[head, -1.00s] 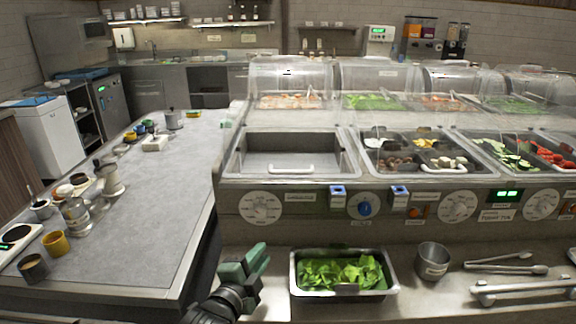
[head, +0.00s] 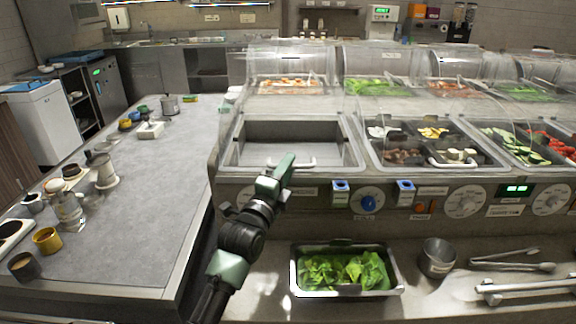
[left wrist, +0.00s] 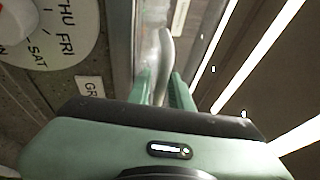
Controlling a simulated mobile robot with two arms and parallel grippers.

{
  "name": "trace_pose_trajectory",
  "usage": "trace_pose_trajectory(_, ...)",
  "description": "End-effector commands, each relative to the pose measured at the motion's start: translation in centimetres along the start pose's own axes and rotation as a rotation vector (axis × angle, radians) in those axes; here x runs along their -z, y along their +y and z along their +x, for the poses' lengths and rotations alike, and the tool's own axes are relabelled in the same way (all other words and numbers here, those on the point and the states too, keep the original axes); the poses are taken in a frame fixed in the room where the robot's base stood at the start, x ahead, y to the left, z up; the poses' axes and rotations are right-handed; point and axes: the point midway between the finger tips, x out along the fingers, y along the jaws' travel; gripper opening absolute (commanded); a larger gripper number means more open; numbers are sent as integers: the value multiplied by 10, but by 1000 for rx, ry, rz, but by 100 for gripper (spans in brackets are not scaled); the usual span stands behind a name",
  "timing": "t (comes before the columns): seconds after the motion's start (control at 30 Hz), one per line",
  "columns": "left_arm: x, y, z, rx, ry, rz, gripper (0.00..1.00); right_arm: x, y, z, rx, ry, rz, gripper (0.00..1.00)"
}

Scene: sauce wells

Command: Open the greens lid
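The greens lid (head: 335,149) is a clear cover lying shut over the left well, which looks empty. Its pale handle bar (head: 306,162) runs along the front edge. My left gripper (head: 284,169) is at the left part of this handle and hides some of it. In the left wrist view the handle (left wrist: 166,50) runs in between the two green fingers of my left gripper (left wrist: 162,84). The fingers look apart, and I see no clear grip on the bar. My right gripper is not in view.
Dials and blue switches (head: 368,203) line the front panel. Open space lies above the lid.

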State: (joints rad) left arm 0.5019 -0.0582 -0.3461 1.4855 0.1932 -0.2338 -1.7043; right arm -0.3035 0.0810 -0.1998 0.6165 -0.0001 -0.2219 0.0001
Motion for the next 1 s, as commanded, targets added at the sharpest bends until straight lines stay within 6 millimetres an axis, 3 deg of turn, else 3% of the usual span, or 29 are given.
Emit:
trace_pose_trajectory(0.23, 0, 0, 1, 0, 0, -1, 21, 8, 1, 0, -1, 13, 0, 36)
trace_pose_trajectory(0.27, 0, 0, 1, 0, 0, -1, 18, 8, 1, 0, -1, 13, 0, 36)
trace_pose_trajectory(0.33, 0, 0, 1, 0, 0, -1, 0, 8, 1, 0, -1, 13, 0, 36)
trace_pose_trajectory(1.0, 0, 1, 1, -2, 1, -2, 0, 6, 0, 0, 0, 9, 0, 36)
